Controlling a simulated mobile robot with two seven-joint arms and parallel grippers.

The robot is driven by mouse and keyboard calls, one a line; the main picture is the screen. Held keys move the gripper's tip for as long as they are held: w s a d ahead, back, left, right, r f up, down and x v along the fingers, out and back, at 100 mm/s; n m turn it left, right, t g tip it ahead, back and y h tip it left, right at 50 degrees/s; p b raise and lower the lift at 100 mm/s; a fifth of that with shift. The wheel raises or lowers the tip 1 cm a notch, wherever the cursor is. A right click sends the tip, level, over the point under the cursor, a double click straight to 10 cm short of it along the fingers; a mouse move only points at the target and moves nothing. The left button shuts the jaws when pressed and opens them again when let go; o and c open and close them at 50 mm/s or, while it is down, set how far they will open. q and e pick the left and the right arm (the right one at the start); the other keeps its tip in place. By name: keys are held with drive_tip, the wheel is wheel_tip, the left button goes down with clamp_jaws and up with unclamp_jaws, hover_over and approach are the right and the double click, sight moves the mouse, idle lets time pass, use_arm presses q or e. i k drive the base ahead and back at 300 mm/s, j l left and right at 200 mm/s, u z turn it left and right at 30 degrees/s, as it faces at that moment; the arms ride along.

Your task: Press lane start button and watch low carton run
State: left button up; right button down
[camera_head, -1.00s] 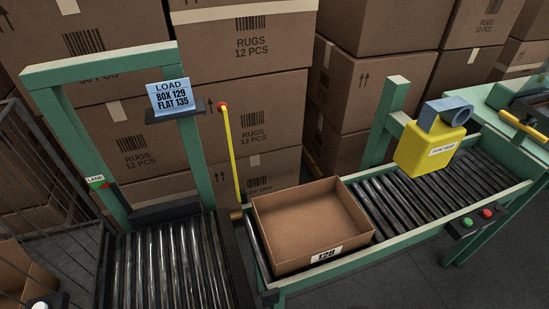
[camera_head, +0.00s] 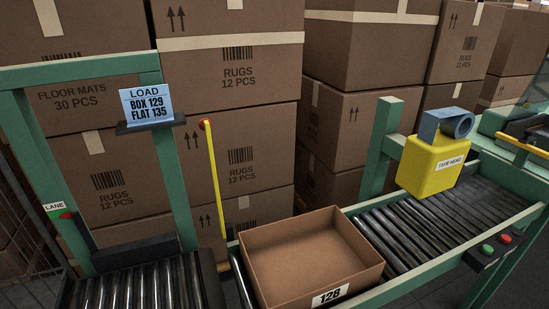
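The open, empty carton (camera_head: 310,255) sits on the roller lane, left of the yellow tape head (camera_head: 432,165). Its front label reads 128. The green button (camera_head: 488,249) and the red button (camera_head: 506,239) sit on a dark box on the lane's front rail at the right. The roller lane (camera_head: 425,225) runs from the carton under the tape head to the right. A yellow upright bar (camera_head: 215,190) with a red top stands behind the carton's left side. Neither of my grippers is in view.
A blue card (camera_head: 147,104) reads LOAD, BOX 129, FLAT 135. A green frame (camera_head: 175,165) stands over a second roller section (camera_head: 140,292) at the left, with a LANE tag (camera_head: 54,208). Stacked rug boxes (camera_head: 230,75) fill the back. A wire cage stands at far left.

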sight(486, 249)
drive_tip(key=z, duration=1.75)
